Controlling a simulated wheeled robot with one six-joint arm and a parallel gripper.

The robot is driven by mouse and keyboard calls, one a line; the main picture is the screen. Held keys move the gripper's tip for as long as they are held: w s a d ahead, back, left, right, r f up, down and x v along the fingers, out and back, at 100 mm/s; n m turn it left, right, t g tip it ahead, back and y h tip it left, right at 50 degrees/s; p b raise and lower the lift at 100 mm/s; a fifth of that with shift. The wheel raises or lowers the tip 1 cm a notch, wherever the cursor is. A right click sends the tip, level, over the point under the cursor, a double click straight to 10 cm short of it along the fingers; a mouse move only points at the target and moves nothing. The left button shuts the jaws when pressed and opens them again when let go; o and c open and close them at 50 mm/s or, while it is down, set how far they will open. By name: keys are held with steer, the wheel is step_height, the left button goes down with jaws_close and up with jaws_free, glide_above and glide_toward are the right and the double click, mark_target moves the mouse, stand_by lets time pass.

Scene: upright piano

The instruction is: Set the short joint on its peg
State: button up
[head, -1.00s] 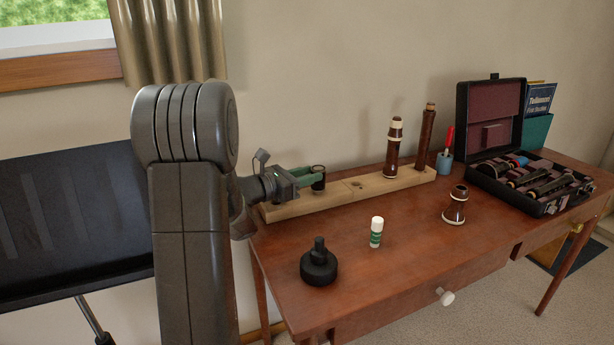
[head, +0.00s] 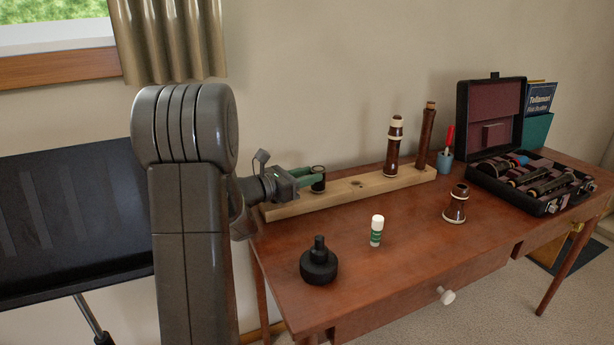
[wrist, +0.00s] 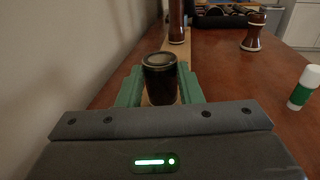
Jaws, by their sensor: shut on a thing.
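The short joint (wrist: 160,78), a dark, nearly black cylinder with a pale metallic rim, stands upright between the green fingers of my gripper (wrist: 159,88). In the head view the short joint (head: 319,179) is at the left part of the long wooden peg board (head: 381,184). My gripper (head: 310,179) reaches in from the left and is shut on it. The joint's lower end and any peg under it are hidden, so I cannot tell whether it is seated. A dark round spot (head: 357,183) shows on the board just right of the joint.
Two brown wooden joints (head: 394,147) (head: 425,140) stand upright on the board's right part. A flared brown joint (head: 455,204), a glue-stick-like tube (head: 376,231) and a black knobbed object (head: 318,264) stand on the table in front. An open case (head: 497,180) is at the right. The wall is close behind.

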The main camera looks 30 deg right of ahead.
steer(key=shift+f, duration=0.15)
steer(key=o, duration=1.1)
steer(key=a, duration=0.5)
steer(key=a+p, duration=0.1)
steer(key=a, duration=0.1)
steer(key=shift+s+a, duration=0.25)
steer(key=shift+a, duration=0.05)
